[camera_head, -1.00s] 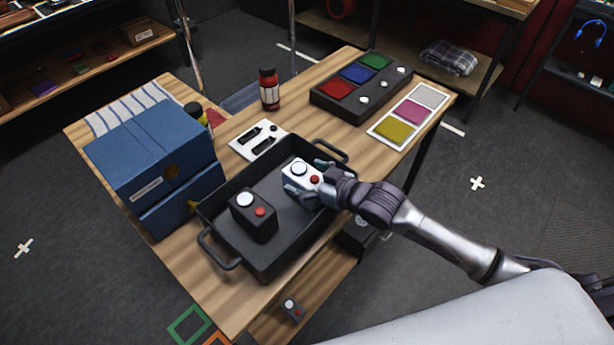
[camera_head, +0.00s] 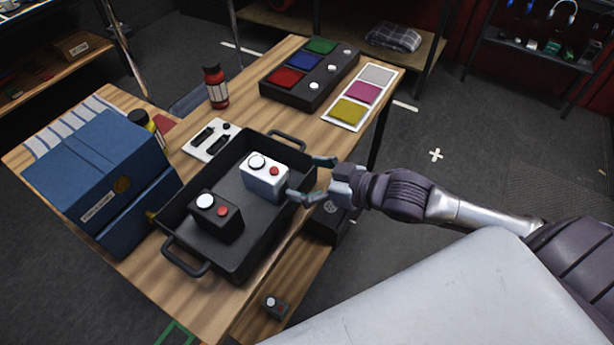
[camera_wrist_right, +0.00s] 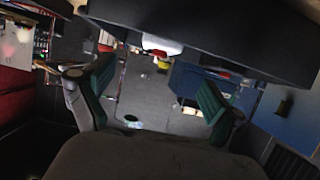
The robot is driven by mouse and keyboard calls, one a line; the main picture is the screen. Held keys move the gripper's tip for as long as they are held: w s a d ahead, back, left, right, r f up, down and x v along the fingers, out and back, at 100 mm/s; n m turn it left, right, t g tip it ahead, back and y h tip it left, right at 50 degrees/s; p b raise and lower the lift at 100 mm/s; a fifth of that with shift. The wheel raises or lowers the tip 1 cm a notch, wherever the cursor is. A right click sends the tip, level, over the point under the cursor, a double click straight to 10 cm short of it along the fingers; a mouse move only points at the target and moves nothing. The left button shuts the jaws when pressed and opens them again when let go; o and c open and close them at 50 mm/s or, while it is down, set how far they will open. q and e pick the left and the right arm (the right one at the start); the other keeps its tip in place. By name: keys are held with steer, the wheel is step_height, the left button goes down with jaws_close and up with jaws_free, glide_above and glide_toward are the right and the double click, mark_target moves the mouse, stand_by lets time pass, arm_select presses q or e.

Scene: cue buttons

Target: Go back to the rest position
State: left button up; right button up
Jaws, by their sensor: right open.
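My right gripper (camera_head: 308,178) is open and empty at the right edge of the black tray (camera_head: 237,273), its fingers pointing toward the white button box. In the right wrist view the two fingers of the gripper (camera_wrist_right: 150,98) stand wide apart with nothing held between them. The white button box (camera_head: 264,183), with a white and a red button, stands upright in the tray, apart from the fingers. A black button box (camera_head: 218,222) stands in the tray nearer the front. My left gripper is not in view.
On the table (camera_head: 200,305) are a blue box (camera_head: 95,165), a red bottle (camera_head: 216,87), a panel of coloured pads (camera_head: 310,72) and a colour card (camera_head: 362,97). A small button box (camera_head: 274,306) lies on the lower shelf. The floor (camera_head: 480,170) at the right is open.

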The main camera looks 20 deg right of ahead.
stand_by(0.4)
steer(key=s+d+f+m+g+h, duration=0.1)
steer(key=s+f+m+g+h, duration=0.25)
steer(key=s+f, duration=0.4)
steer(key=s+d+f+m+g+h, duration=0.15)
steer(key=s+f+g+h, duration=0.3)
steer(key=s, duration=0.65)
step_height(320, 180, down, 26)
steer(key=s+g, duration=0.1)
steer(key=s, duration=0.1)
steer(key=s+d+f+g, duration=0.1)
steer(key=s+d+f, duration=0.1)
steer(key=s+f, duration=1.3)
steer(key=shift+s+f+n, duration=0.3)
steer(key=shift+s+f, duration=0.05)
steer(key=shift+s, duration=0.05)
